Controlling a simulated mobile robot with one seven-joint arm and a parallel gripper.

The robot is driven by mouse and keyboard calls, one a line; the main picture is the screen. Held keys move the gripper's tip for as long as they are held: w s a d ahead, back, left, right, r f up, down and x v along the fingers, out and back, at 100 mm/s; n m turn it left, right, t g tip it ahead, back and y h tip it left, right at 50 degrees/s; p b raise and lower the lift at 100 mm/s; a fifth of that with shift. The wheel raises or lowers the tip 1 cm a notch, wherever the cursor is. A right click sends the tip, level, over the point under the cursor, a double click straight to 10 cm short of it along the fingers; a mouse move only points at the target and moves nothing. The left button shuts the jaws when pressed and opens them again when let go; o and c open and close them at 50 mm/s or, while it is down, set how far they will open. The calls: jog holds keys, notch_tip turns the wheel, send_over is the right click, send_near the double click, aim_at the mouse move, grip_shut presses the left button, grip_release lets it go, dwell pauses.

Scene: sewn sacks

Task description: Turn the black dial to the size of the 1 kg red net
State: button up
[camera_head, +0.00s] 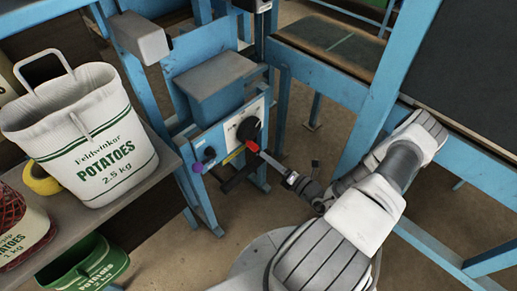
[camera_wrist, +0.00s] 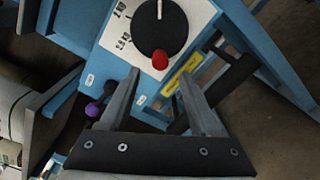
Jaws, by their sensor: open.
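The black dial (camera_head: 249,128) sits on a white plate on the blue machine. In the wrist view, the dial (camera_wrist: 154,27) has a white line running to the top of the picture. The red net sack (camera_head: 18,214), marked "POTATOES 1 kg", is at the lower left, cut by the picture edge. My gripper (camera_head: 263,158) is in front of the machine. In the wrist view, my gripper (camera_wrist: 160,76) is open and empty, its fingers spread below the dial, apart from it.
A red knob (camera_wrist: 160,61) overlaps the dial's lower edge in the wrist view. A yellow label (camera_wrist: 181,76) and a purple knob (camera_wrist: 92,109) are nearby. A white 2.5 kg sack (camera_head: 90,140), yellow tape (camera_head: 40,180) and a green sack (camera_head: 85,268) are at left.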

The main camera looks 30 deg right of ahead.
jog(key=v, duration=0.9)
jog(key=shift+s+p, duration=0.2)
jog(key=shift+p, duration=0.15)
jog(key=shift+r, duration=0.1)
